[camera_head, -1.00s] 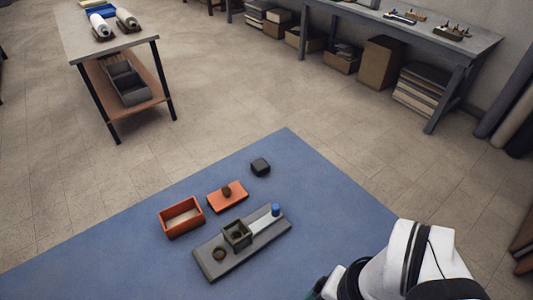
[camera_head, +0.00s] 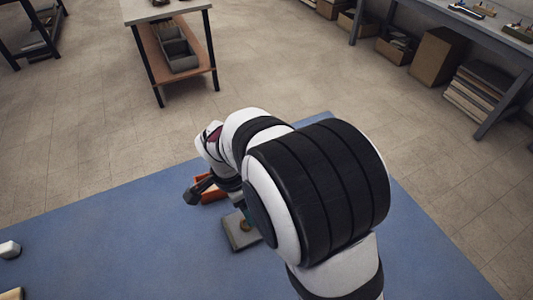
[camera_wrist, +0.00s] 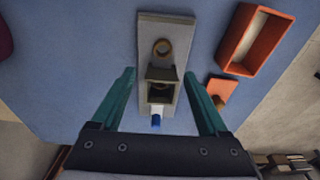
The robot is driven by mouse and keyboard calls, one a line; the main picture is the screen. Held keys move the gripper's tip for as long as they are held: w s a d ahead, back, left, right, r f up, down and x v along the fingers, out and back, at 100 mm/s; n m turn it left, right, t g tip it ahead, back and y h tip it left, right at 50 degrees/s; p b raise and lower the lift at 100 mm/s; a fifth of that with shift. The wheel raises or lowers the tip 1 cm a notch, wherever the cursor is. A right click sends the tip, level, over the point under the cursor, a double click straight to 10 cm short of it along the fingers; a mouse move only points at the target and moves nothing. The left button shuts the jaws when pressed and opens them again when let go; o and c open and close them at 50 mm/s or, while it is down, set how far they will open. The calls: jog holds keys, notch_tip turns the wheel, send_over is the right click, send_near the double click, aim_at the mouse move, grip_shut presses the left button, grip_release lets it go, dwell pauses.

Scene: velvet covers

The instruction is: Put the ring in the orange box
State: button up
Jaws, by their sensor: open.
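The ring also shows in the head view (camera_head: 245,226). An open olive square holder (camera_wrist: 160,92) stands on the same board, with a dark round shape inside that I cannot make out. The open orange box (camera_wrist: 232,55) is to the right of the board; in the head view my arm hides most of it (camera_head: 210,196). My gripper (camera_wrist: 160,72) is open and empty, its teal fingers spread either side of the holder, with the ring beyond the fingertips.
A flat orange lid (camera_wrist: 226,84) with a brown knob lies beside the box. A blue knob (camera_wrist: 156,121) is at the board's near end. The mat between is clear.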

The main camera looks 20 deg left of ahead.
aim_at(246, 223)
notch_tip(246, 223, down, 8)
jog(key=shift+w+a+f, duration=0.15)
jog(key=shift+f, duration=0.05)
grip_shut()
dwell(0.4)
